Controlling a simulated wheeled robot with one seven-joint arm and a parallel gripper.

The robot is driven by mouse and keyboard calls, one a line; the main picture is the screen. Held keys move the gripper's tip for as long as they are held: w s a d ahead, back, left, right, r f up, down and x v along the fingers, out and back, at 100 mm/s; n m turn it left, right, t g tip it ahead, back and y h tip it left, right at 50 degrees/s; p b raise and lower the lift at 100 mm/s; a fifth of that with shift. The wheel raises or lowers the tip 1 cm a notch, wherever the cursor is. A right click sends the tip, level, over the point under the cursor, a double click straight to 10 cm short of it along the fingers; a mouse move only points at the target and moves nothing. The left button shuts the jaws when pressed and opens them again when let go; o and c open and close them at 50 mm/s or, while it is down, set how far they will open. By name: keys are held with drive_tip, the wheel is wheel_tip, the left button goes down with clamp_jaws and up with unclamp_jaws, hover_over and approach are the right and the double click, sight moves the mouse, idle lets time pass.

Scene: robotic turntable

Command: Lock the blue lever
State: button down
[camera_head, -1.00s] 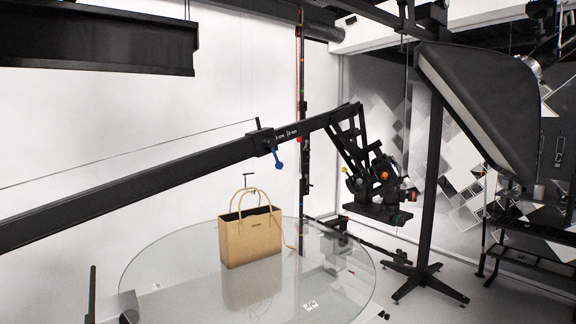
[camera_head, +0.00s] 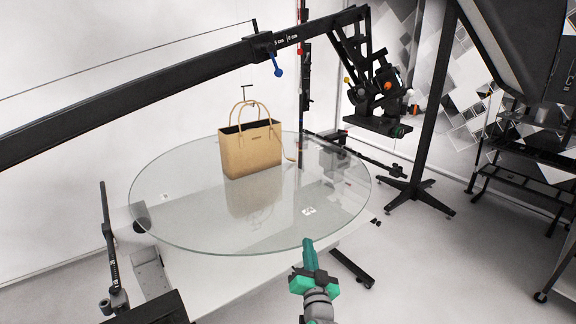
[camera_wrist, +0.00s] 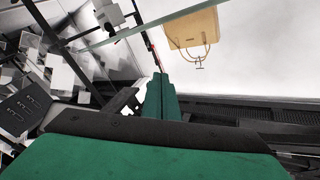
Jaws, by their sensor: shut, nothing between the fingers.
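The blue lever (camera_head: 276,68) hangs from a black clamp (camera_head: 262,47) on the long black boom (camera_head: 150,96) in the head view. Its blue knob end points down. My gripper (camera_head: 309,243) has green fingers, which are shut and empty. It is at the bottom of the head view, near the front edge of the glass turntable, far below and apart from the lever. In the wrist view the shut green fingers (camera_wrist: 162,95) fill the middle, and the lever cannot be made out.
A tan handbag (camera_head: 251,147) stands on the round glass turntable (camera_head: 185,205). A black camera mount (camera_head: 377,110) hangs at the boom's right end. A light stand (camera_head: 430,130) rises at the right. Open floor (camera_head: 440,270) lies at the lower right.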

drive_tip(key=w+r+y, duration=0.1)
drive_tip(key=w+r, duration=0.6)
drive_tip(key=r, duration=0.6)
drive_tip(key=w+r+n+t+y, duration=0.1)
drive_tip(key=w+r+y, duration=0.1)
drive_tip(key=r, duration=0.9)
drive_tip(key=w+r+n+t+y, duration=0.1)
drive_tip(key=w+r+y, duration=0.1)
drive_tip(key=r, duration=0.9)
drive_tip(key=n+y, duration=0.2)
approach(273, 60)
drive_tip(key=d+r, duration=0.1)
drive_tip(key=d, duration=0.5)
drive_tip(key=shift+r+g, duration=0.1)
drive_tip(key=shift+g, duration=0.2)
drive_tip(key=x, duration=1)
drive_tip(key=shift+s+a+f, duration=0.15)
drive_tip(key=shift+a+f, duration=0.3)
drive_tip(key=shift+f, duration=0.4)
drive_tip(key=shift+s+a+f, duration=0.15)
drive_tip(key=shift+a+f, duration=0.3)
drive_tip(key=shift+f, duration=0.45)
